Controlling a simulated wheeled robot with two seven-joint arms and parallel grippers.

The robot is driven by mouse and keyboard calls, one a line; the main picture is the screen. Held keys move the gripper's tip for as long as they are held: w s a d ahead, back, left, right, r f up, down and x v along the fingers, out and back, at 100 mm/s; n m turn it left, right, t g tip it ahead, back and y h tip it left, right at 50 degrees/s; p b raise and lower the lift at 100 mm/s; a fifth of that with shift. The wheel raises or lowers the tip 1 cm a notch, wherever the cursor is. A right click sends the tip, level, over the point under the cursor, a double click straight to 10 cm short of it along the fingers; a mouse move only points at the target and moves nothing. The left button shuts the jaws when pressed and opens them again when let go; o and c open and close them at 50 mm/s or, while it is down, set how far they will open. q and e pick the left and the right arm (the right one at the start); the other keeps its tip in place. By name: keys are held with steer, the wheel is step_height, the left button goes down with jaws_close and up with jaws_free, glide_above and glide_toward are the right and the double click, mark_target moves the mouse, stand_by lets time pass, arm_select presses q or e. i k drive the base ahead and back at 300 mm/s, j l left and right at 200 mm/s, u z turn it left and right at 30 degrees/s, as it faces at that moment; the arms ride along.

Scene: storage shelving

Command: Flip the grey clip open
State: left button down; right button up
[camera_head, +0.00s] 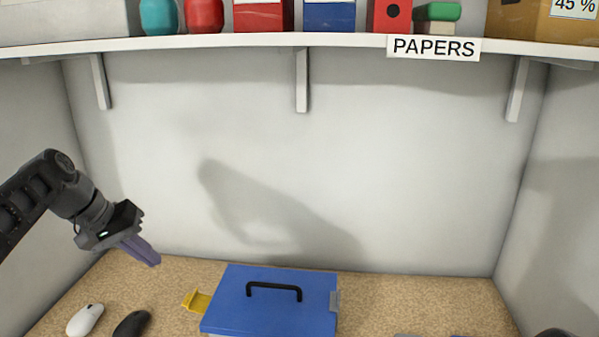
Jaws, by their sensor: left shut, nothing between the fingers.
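A blue box (240,314) with a black handle (274,287) on its lid stands at the bottom middle of the view. The grey clip (334,300) is on its right side and looks to lie close against that side. A yellow clip (196,301) on the left side sticks outward. My left gripper (149,258) is shut and empty, in the air to the left of the box and above the worktop, apart from both clips. I do not see my right gripper.
A white mouse (85,319) and a black mouse (131,325) lie on the speckled worktop (420,292) left of the box. A shelf (230,42) labelled PAPERS crosses above. Dark objects are cut off at the bottom right. The worktop right of the box is mostly clear.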

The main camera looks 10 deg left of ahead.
mark_target(334, 300)
steer(key=k+j, duration=0.75)
steer(key=j, duration=0.2)
